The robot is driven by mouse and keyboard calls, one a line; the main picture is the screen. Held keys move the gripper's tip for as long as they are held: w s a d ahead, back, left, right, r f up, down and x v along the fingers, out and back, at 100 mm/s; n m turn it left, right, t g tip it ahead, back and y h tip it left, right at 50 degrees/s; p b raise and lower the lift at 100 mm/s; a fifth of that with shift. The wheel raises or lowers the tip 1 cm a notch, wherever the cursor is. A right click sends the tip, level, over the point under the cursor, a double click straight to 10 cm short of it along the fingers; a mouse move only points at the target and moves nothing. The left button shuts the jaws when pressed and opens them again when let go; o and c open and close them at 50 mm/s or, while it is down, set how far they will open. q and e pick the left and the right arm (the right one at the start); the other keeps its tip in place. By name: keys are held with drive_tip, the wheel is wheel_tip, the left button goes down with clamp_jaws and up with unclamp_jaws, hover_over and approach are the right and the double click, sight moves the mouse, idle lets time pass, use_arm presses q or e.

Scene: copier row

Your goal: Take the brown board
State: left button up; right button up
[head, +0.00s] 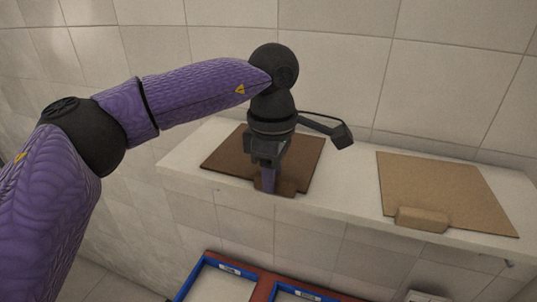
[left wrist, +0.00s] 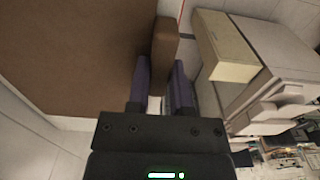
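The brown board (head: 300,160) lies flat on the white shelf (head: 345,200), at the left in the head view. A brown block handle (head: 285,187) stands at its front edge. My left gripper (head: 267,184) points down at this handle from above. In the left wrist view, the fingers of my left gripper (left wrist: 161,85) lie along both sides of the handle (left wrist: 164,45) and appear to touch it, with the brown board (left wrist: 75,45) beside them. My arm and gripper hide part of the board in the head view. My right gripper is not in view.
A lighter tan board (head: 440,185) with its own block handle (head: 422,218) lies on the right part of the shelf. A tiled wall (head: 330,60) stands close behind the shelf. Blue-edged trays (head: 225,268) sit below. The shelf between the boards is clear.

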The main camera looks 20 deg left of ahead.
use_arm(q)
clamp_jaws()
drive_tip(key=shift+r, duration=0.4)
wheel_tip(320, 180, up, 6)
drive_tip(key=shift+r+b, duration=0.2)
drive_tip(key=shift+b, duration=0.45)
wheel_tip(320, 180, up, 6)
drive_tip(key=p, duration=0.4)
drive_tip(key=shift+f, duration=0.1)
